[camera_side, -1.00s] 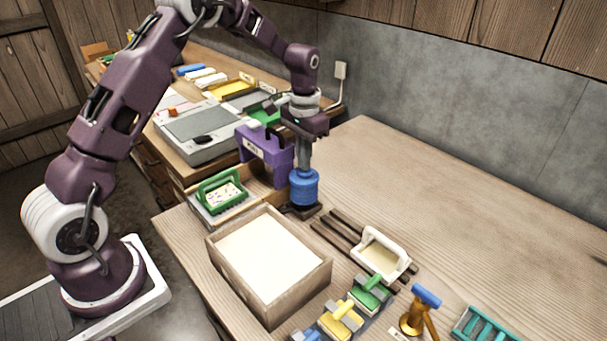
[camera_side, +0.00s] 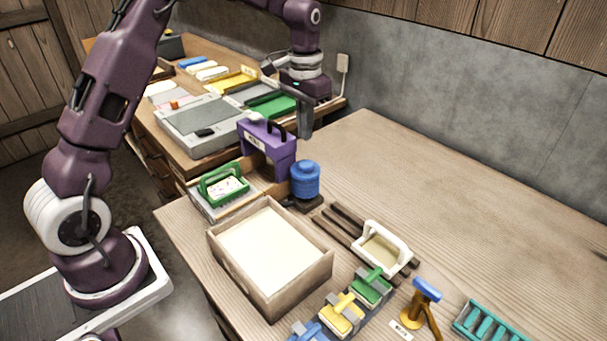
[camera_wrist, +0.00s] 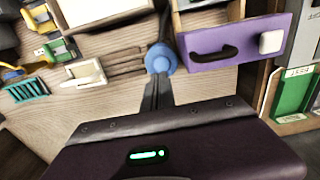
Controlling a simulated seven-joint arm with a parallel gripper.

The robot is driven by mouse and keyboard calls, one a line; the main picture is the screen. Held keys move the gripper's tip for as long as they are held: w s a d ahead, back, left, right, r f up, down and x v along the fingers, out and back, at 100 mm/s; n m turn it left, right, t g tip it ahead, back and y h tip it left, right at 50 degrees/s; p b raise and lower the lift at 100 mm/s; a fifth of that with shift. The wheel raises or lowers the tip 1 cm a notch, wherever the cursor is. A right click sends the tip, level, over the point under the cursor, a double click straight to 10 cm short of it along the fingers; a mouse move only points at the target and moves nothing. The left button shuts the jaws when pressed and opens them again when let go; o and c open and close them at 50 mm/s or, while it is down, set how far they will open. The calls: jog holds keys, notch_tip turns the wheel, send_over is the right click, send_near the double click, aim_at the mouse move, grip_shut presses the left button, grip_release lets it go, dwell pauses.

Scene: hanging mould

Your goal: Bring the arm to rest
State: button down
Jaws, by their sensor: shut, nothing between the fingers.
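My gripper (camera_side: 305,132) is shut and empty. It points down in the air above and behind the blue cylinder (camera_side: 305,180), which stands upright on a dark base beside the purple box (camera_side: 268,146). In the wrist view my gripper's fingers (camera_wrist: 157,90) meet as a thin dark bar below the blue cylinder (camera_wrist: 159,60) in the picture. A gap shows between fingertips and cylinder in the side view.
A wooden tray with a pale filling (camera_side: 318,272) stands in front. A green-handled frame (camera_side: 222,184), a white holder (camera_side: 383,248), several coloured stamps (camera_side: 342,314) and an orange stand (camera_side: 413,318) lie around. The table's right side is clear.

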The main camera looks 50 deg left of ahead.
jog(key=s+d+r+t, duration=0.1)
jog(key=s+d+r, duration=0.2)
jog(key=s+r, duration=0.3)
jog(key=s+d+r+t, duration=0.1)
jog(key=s+d+r, duration=0.2)
jog(key=s+r, duration=0.4)
jog(key=s+d+f+t, duration=0.1)
jog(key=s+d+t, duration=0.2)
jog(key=s, duration=1.5)
jog(key=shift+s+d, duration=0.15)
jog(key=shift+s, duration=0.05)
jog(key=shift+f, duration=0.1)
